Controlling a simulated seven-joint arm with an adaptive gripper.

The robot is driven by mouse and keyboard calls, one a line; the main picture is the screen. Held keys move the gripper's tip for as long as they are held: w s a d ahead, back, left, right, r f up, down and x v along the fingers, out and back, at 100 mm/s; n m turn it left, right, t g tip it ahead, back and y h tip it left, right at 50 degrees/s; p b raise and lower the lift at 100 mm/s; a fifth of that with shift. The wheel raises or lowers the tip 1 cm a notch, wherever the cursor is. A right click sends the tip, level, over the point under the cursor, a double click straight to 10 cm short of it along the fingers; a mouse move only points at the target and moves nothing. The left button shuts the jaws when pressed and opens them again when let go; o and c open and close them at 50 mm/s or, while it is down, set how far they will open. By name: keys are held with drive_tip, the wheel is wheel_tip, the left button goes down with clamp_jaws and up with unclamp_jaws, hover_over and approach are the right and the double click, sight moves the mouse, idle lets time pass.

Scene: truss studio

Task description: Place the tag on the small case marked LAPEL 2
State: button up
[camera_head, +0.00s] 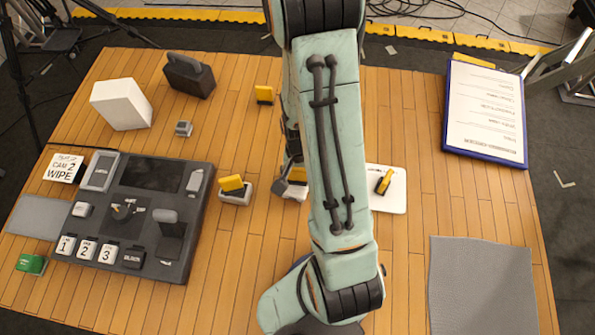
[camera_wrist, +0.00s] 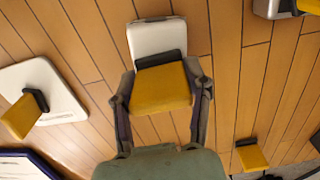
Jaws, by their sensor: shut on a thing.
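My gripper (camera_wrist: 161,84) is shut on a yellow tag (camera_wrist: 160,92) with a black strip along one edge. A small pale case (camera_wrist: 157,38) lies right beyond that strip; I cannot tell whether tag and case touch. In the head view my arm hides most of the gripper, and part of the held tag (camera_head: 298,174) and of the pale case (camera_head: 293,191) shows beside it. No label on the case is readable. Another small case (camera_head: 236,197) with a yellow tag (camera_head: 231,183) on it stands to the left.
A white board (camera_head: 398,200) carries another yellow tag (camera_head: 384,182). A loose yellow tag (camera_head: 264,94) stands farther back. A dark control console (camera_head: 190,225) fills the left, with a white box (camera_head: 121,104) behind it. A clipboard (camera_head: 485,113) and grey mat (camera_head: 482,285) lie right.

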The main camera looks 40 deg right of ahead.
drive_tip(key=o, duration=1)
drive_tip(key=shift+f, duration=0.1)
wheel_tip(320, 180, up, 12)
drive_tip(key=shift+a+r, duration=0.15)
drive_tip(key=s+a+r+n, duration=0.8)
drive_tip(key=s+a+n, duration=0.2)
drive_tip(key=a, duration=0.2)
drive_tip(key=shift+r+y, duration=0.3)
drive_tip(key=shift+y, duration=0.1)
